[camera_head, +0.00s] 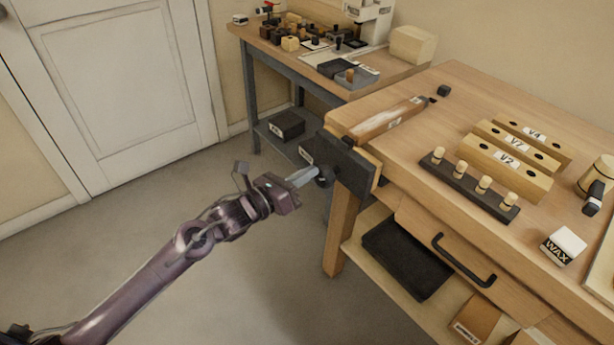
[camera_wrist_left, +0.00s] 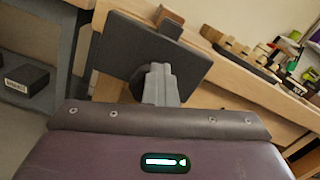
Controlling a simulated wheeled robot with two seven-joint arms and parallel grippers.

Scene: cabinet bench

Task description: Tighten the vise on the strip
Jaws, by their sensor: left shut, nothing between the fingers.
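The vise (camera_head: 358,172) is a dark plate-like jaw at the left end of the wooden bench, with a dark round knob (camera_head: 324,180) on its outer face. A wooden strip (camera_head: 385,121) with a pale label lies on the bench top behind the jaw. Whether the jaw touches it cannot be told. My left gripper (camera_head: 314,172) is shut and empty, its grey fingertips at the knob; contact is unclear. In the left wrist view the fingers (camera_wrist_left: 160,85) point at the vise jaw (camera_wrist_left: 190,65) and partly hide the knob. My right gripper is out of view.
On the bench stand a dark peg rack (camera_head: 465,186), wooden blocks (camera_head: 505,165) and a wax box (camera_head: 563,246). A drawer handle (camera_head: 463,260) sticks out in front. A side table (camera_head: 290,72) with small parts stands behind. The floor around my left arm is clear.

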